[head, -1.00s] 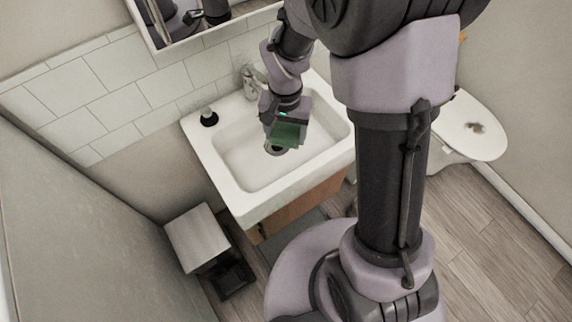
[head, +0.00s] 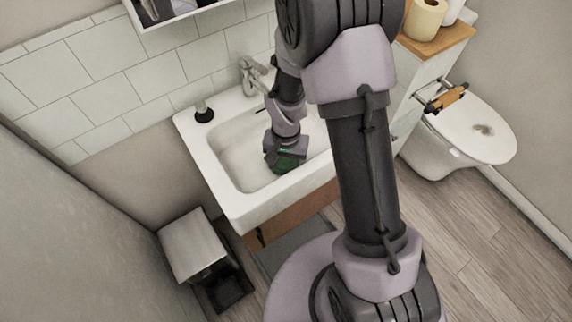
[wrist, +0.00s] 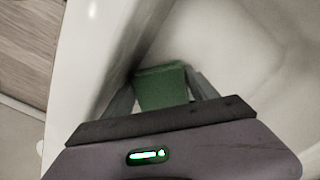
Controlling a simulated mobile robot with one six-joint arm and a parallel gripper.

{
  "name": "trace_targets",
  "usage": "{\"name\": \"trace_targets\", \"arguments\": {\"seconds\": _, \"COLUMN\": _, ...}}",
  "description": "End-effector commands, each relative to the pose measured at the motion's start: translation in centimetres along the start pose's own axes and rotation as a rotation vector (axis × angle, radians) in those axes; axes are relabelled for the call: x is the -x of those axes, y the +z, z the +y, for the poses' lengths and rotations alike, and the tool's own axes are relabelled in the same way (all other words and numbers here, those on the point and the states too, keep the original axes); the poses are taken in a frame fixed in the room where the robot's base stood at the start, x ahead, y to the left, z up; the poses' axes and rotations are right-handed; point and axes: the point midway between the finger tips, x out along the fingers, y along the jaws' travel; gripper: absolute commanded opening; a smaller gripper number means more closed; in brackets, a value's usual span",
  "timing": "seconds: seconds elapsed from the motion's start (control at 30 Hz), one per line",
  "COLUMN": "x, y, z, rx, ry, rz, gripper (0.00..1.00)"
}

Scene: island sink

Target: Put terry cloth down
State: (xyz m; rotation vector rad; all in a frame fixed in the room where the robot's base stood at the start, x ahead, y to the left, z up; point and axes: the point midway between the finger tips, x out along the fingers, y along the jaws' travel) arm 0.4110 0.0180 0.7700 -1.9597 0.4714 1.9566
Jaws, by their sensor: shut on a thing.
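The green terry cloth (wrist: 162,88) is between the two fingers of my gripper (wrist: 163,85) in the wrist view. My gripper is shut on it. In the head view my gripper (head: 284,166) is down inside the white sink basin (head: 240,165), toward its front right part. Little of the cloth shows in the head view, as the gripper covers most of it. In the wrist view the cloth is close to the basin's inner wall. I cannot tell whether it touches the basin.
A faucet (head: 254,75) stands at the sink's back edge, and a dark-topped bottle (head: 203,112) at its back left corner. A toilet (head: 465,125) is to the right. A pedal bin (head: 193,246) stands on the floor at left. The basin's left part is clear.

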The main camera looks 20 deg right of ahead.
Motion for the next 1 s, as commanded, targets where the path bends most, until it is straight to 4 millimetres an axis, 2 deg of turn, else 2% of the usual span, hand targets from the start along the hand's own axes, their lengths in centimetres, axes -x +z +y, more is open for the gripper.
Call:
{"name": "trace_targets", "arguments": {"seconds": 0.17, "x": -0.3, "y": 0.0, "z": 0.0, "rx": 0.000, "ry": 0.000, "rz": 0.000, "gripper": 0.21}}
{"name": "trace_targets", "arguments": {"seconds": 0.2, "x": -0.3, "y": 0.0, "z": 0.0, "rx": 0.000, "ry": 0.000, "rz": 0.000, "gripper": 0.69}}
{"name": "trace_targets", "arguments": {"seconds": 0.23, "x": -0.2, "y": 0.0, "z": 0.0, "rx": 0.000, "ry": 0.000, "rz": 0.000, "gripper": 0.75}}
{"name": "trace_targets", "arguments": {"seconds": 0.57, "x": 0.2, "y": 0.0, "z": 0.0, "rx": 0.000, "ry": 0.000, "rz": 0.000, "gripper": 0.76}}
{"name": "trace_targets", "arguments": {"seconds": 0.67, "x": 2.2, "y": -0.1, "z": 0.0, "rx": -0.001, "ry": -0.001, "rz": 0.002, "gripper": 0.76}}
{"name": "trace_targets", "arguments": {"seconds": 0.9, "x": 9.2, "y": -0.1, "z": 0.0, "rx": 0.000, "ry": -0.002, "rz": 0.003, "gripper": 0.76}}
{"name": "trace_targets", "arguments": {"seconds": 1.0, "x": 11.1, "y": -0.1, "z": 0.0, "rx": -0.001, "ry": -0.001, "rz": 0.002, "gripper": 0.76}}
